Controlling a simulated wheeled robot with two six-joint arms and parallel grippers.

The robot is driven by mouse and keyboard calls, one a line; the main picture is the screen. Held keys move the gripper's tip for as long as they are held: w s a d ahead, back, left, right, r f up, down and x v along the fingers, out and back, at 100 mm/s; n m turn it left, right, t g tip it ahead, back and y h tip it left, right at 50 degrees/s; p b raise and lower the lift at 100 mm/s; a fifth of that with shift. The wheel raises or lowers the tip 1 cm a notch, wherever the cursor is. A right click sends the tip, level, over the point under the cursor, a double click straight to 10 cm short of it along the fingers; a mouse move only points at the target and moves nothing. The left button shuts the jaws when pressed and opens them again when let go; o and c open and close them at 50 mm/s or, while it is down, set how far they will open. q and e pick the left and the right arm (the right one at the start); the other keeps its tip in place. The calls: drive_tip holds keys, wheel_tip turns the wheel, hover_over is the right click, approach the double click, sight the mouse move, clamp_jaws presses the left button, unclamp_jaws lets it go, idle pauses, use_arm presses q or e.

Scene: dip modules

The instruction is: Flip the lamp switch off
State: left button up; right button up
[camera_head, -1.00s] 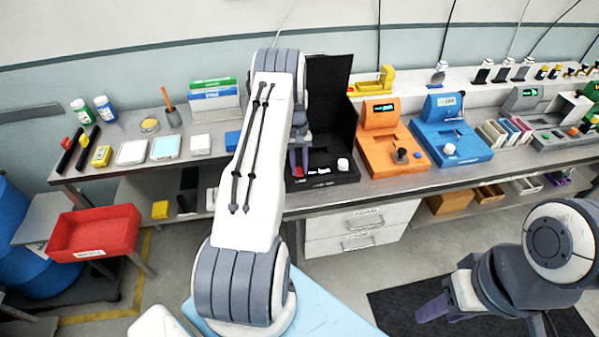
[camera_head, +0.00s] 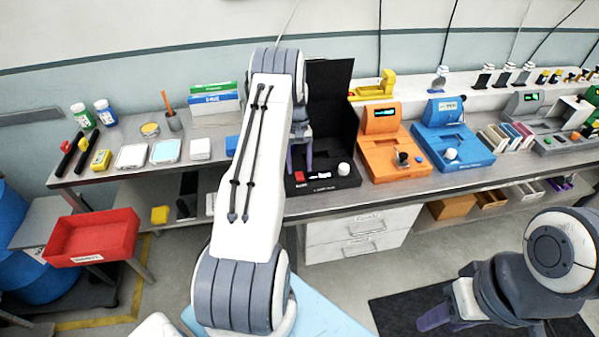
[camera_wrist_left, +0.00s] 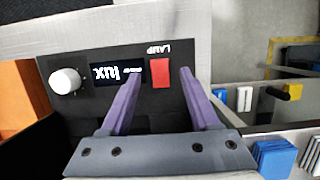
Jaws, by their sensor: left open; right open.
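The lamp switch is a red rocker (camera_wrist_left: 160,73) under the label "LAMP" in the left wrist view. It sits on the front panel of a black box (camera_head: 335,181), beside a small lit display (camera_wrist_left: 117,73) reading "lux" and a white knob (camera_wrist_left: 65,81). The red switch (camera_head: 299,177) also shows in the head view. My left gripper (camera_wrist_left: 162,82) is open and empty, its purple fingers on either side of the switch in the picture; I cannot tell whether they touch the panel. My right gripper (camera_head: 428,322) is open and empty, low at the right, far from the box.
An orange device (camera_head: 392,151) and a blue device (camera_head: 453,146) stand right of the black box. Left of my left arm are a white pad (camera_head: 201,149), a blue-topped pad (camera_head: 165,151) and green and blue boxes (camera_head: 214,99). A red bin (camera_head: 93,237) sits lower left.

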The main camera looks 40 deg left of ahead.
sight(298, 172)
use_arm(q)
drive_tip(key=b+v, duration=0.2)
drive_tip(key=v, duration=0.6)
drive_tip(key=w+d+r+m, duration=0.1)
drive_tip(key=d+r+m, duration=0.15)
drive_tip(key=d, duration=0.45)
drive_tip(key=w+d+r+m, duration=0.1)
drive_tip(key=d+r, duration=0.2)
drive_tip(key=d, duration=0.4)
drive_tip(key=s+d+r+m+y+b, duration=0.1)
drive_tip(key=s+d+r+m, duration=0.2)
drive_tip(key=d, duration=0.6)
drive_tip(key=s+d+r+m+b, duration=0.1)
drive_tip(key=s+d+r+m, duration=0.15)
drive_tip(key=s+d, duration=0.4)
drive_tip(key=s+d+f+m+t, duration=0.1)
drive_tip(key=s+d+m, duration=0.3)
drive_tip(key=s, duration=0.7)
drive_tip(key=s+d+f+m+t, duration=0.1)
drive_tip(key=s+d+m, duration=0.3)
drive_tip(key=s, duration=0.7)
drive_tip(key=d+b, duration=0.1)
drive_tip(key=d, duration=0.1)
drive_tip(key=shift+d+f, duration=0.15)
drive_tip(key=shift+d, duration=0.15)
